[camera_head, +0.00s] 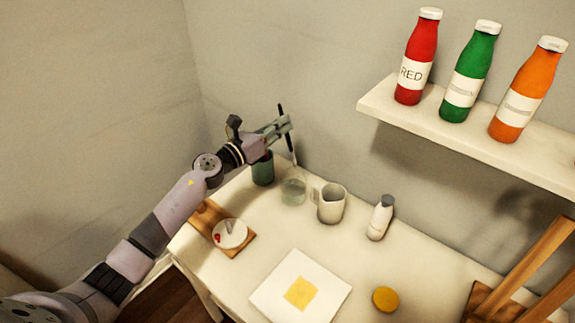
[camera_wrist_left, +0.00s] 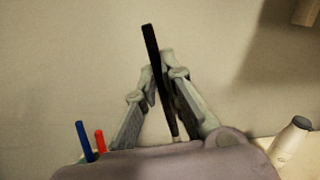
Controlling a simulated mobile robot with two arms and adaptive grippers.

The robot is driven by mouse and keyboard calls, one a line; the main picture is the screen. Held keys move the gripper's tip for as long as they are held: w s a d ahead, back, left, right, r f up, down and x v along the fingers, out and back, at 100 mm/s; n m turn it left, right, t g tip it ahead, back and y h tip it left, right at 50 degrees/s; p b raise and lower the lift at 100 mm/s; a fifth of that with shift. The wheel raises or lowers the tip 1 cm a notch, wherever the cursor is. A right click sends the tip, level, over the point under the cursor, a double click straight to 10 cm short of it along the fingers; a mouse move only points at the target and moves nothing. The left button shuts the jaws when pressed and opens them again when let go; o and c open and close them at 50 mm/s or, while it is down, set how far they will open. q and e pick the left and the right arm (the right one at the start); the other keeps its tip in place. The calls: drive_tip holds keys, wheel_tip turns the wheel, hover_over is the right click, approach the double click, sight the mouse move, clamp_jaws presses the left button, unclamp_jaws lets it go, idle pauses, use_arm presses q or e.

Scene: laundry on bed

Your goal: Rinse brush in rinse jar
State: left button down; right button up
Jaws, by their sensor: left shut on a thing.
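My left gripper (camera_head: 284,126) is shut on a dark-handled brush (camera_head: 289,142), held nearly upright at the back left of the table. The brush also shows between the two fingers in the left wrist view (camera_wrist_left: 151,45). A clear glass jar (camera_head: 293,190), which looks like the rinse jar, stands just below the brush. The brush's lower tip is pale and close to the jar's mouth; I cannot tell whether it is inside. My right gripper is not in view.
A shelf (camera_head: 450,137) holds colored bottles.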

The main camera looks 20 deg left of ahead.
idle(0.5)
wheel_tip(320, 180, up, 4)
drive_tip(key=p, duration=0.3)
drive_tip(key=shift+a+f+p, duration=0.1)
drive_tip(key=shift+p, duration=0.3)
